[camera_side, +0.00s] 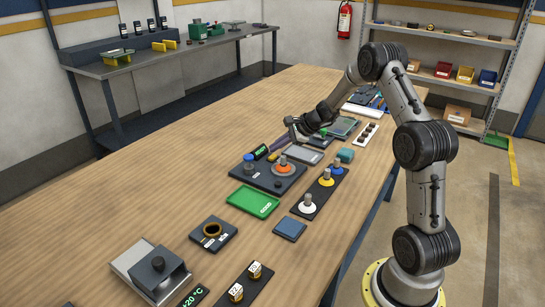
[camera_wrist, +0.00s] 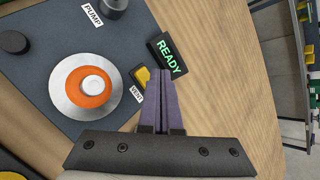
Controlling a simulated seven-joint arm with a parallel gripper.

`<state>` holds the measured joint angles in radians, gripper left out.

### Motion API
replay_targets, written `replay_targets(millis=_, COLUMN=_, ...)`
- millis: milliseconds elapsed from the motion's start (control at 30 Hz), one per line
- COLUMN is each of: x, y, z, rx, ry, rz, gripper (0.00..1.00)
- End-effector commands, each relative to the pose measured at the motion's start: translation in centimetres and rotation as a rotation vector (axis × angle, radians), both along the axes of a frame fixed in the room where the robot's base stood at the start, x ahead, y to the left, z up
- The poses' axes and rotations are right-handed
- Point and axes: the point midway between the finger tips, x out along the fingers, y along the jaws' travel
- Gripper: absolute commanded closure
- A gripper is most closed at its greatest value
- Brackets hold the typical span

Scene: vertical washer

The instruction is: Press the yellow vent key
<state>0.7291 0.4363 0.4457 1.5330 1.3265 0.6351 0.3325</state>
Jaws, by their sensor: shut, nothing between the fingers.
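The yellow vent key (camera_wrist: 142,76) shows in the wrist view on the edge of a dark panel (camera_wrist: 50,45), above a white VENT label (camera_wrist: 137,95). My gripper (camera_wrist: 160,73) has its two purple fingers together with nothing between them. In the wrist view the fingertips appear just right of the key, partly beside it, and below the READY display (camera_wrist: 168,57). I cannot tell whether they touch the key. In the side view my gripper (camera_side: 272,149) is low at the back edge of the panel (camera_side: 262,180), by the display (camera_side: 261,153); the key is not clear there.
An orange disc with a white hub (camera_wrist: 92,87) sits left of the key, with a PUMP label (camera_wrist: 92,14) above. A green tray (camera_side: 252,202) and a strip with coloured knobs (camera_side: 320,190) stand nearby. Bare wood (camera_side: 165,165) lies left of the panel.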

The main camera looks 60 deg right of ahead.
Motion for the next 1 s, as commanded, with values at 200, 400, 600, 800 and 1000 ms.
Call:
replay_targets(millis=200, x=0.0, y=0.0, z=0.0, rx=0.000, ry=0.000, rz=0.000, gripper=1.00)
replay_targets(millis=400, x=0.1, y=0.0, z=1.0, rx=-0.001, ry=-0.003, rz=0.000, gripper=1.00)
replay_targets(millis=600, x=0.0, y=0.0, z=2.8, rx=-0.002, ry=-0.002, rz=0.000, gripper=1.00)
replay_targets(millis=800, x=0.0, y=0.0, z=4.5, rx=-0.001, ry=-0.002, rz=0.001, gripper=1.00)
replay_targets(millis=1000, x=0.0, y=0.0, z=5.1, rx=0.000, ry=-0.001, rz=-0.001, gripper=1.00)
